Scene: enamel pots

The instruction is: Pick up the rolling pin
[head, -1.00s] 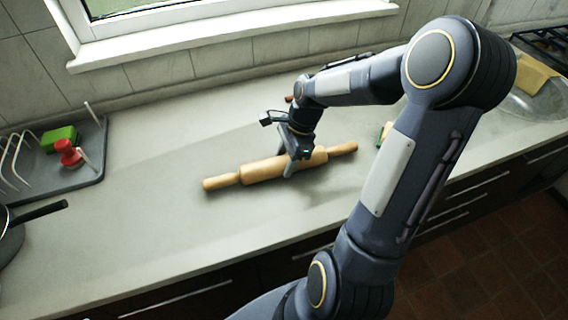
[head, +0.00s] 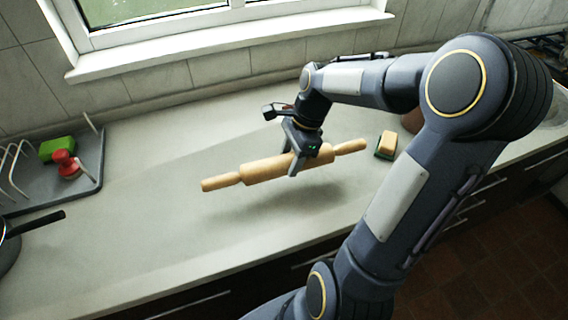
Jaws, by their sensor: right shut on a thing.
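The wooden rolling pin (head: 265,169) is in the middle of the head view, above the grey counter. Its shadow lies apart below it, so it is off the surface. It slants, with its right handle higher in the picture. My right gripper (head: 293,166) is shut on the pin's barrel, right of its middle, and hides a part of it. My left gripper is not in view.
The counter (head: 130,230) is clear left of and below the pin. A grey dish rack (head: 85,185) with a green sponge (head: 57,149) and a red-handled brush (head: 66,163) stands at the left. A dark pan (head: 8,245) is at the left edge. A sponge on a green dish (head: 387,145) lies right of the pin.

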